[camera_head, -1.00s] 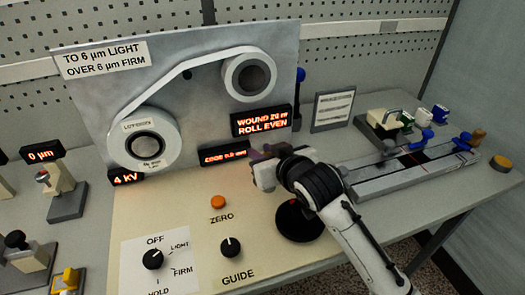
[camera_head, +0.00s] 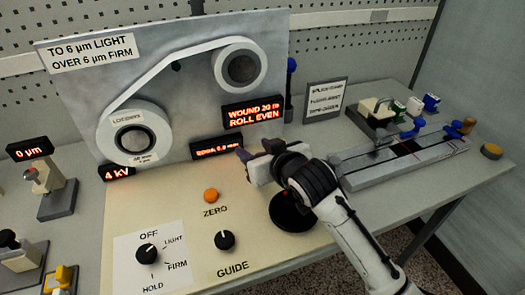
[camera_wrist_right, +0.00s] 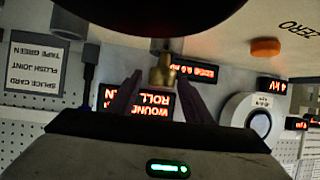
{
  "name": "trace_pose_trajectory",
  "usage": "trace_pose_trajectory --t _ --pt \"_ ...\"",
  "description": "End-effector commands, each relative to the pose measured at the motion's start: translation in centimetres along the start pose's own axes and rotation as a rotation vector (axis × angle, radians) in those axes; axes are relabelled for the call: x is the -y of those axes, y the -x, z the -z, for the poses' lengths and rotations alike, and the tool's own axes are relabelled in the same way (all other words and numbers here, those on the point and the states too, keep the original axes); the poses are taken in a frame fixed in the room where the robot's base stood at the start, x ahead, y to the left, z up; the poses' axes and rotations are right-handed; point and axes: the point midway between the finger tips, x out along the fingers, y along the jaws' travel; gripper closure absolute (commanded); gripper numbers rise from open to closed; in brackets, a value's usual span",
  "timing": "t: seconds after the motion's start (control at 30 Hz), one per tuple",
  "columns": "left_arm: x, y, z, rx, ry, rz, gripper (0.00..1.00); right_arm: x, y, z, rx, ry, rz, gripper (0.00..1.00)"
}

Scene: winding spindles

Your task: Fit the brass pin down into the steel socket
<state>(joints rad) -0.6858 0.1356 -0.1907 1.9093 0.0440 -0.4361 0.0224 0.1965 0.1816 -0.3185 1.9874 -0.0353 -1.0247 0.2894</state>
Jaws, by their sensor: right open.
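In the right wrist view, a small brass piece (camera_wrist_right: 163,72), stepped and round, shows between and just beyond the dark fingers of my right gripper (camera_wrist_right: 158,98). I take it for the brass pin; its far end meets dark shapes. The fingers are apart, with gaps on both sides of it. In the head view my right gripper (camera_head: 257,153) is over the panel, below the lit displays, and the brass piece cannot be made out there. I cannot pick out the steel socket for sure. My left gripper is not in view.
A black round base (camera_head: 292,212) lies beside and under my right forearm. The winding panel (camera_head: 190,90) stands behind. A long grey splice fixture (camera_head: 405,160) is at right. An orange button (camera_head: 211,195) and black knobs (camera_head: 225,240) sit in front.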

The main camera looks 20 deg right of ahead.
Motion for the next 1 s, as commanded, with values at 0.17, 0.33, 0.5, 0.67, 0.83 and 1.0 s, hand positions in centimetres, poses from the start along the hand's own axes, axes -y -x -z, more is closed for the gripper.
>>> trace_pose_trajectory --t 0.17,0.33,0.5,0.67,0.83,1.0 --pt "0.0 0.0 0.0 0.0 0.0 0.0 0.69 0.0 3.1 0.1 -0.003 0.0 0.001 0.54" --pt "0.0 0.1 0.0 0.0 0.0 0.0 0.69 0.0 6.5 0.2 -0.005 0.0 0.001 0.54" --pt "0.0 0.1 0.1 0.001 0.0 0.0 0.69 0.0 8.8 0.2 -0.005 0.001 -0.001 0.54" --pt "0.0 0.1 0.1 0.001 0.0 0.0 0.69 0.0 9.6 0.2 -0.005 0.001 -0.001 0.54" --pt "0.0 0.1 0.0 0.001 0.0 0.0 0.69 0.0 9.7 0.2 -0.005 0.001 -0.001 0.54" --pt "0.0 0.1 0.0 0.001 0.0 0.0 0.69 0.0 9.7 0.2 -0.005 0.001 -0.001 0.54"
